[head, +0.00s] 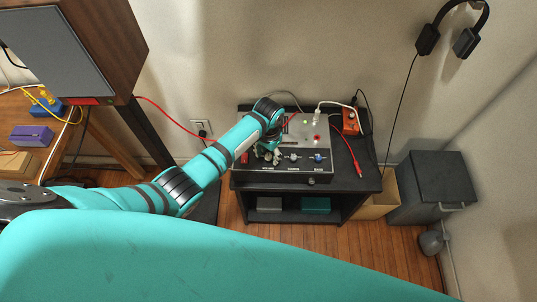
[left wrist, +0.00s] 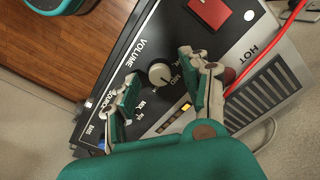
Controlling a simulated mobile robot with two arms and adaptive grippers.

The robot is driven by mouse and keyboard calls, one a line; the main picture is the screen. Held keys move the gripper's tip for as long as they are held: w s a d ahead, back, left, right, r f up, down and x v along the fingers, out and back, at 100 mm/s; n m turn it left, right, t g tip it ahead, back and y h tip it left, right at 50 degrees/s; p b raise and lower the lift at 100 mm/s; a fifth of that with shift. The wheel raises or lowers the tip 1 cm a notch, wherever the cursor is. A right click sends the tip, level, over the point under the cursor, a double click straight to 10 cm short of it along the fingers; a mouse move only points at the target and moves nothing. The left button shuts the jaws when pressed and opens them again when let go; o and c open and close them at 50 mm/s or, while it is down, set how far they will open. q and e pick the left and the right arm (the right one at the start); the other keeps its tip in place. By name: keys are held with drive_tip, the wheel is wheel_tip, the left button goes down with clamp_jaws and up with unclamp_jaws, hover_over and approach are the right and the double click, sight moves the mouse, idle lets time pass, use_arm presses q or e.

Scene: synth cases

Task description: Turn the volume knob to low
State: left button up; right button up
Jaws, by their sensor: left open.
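The volume knob (left wrist: 160,73) is a round, cream-coloured knob beside the printed word VOLUME on the dark synth panel (left wrist: 142,42). MID is printed near it; I cannot clearly tell where its pointer stands. My left gripper (left wrist: 158,66) is open, with one finger on each side of the knob in the left wrist view. The fingers look apart from the knob, though the exact clearance is unclear. In the head view, the left gripper (head: 267,154) is over the left front of the synth case (head: 270,177) and hides the knob. My right gripper is not in view.
Other knobs (head: 318,158) stand right of the gripper. The panel has a red switch (left wrist: 234,14) and a vent marked HOT (left wrist: 265,95). An orange box (head: 351,122) and a red cable (head: 354,158) lie right of the case on the black stand (head: 364,183).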

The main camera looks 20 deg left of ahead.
use_arm(q)
drive_tip(key=shift+f, duration=0.3)
clamp_jaws()
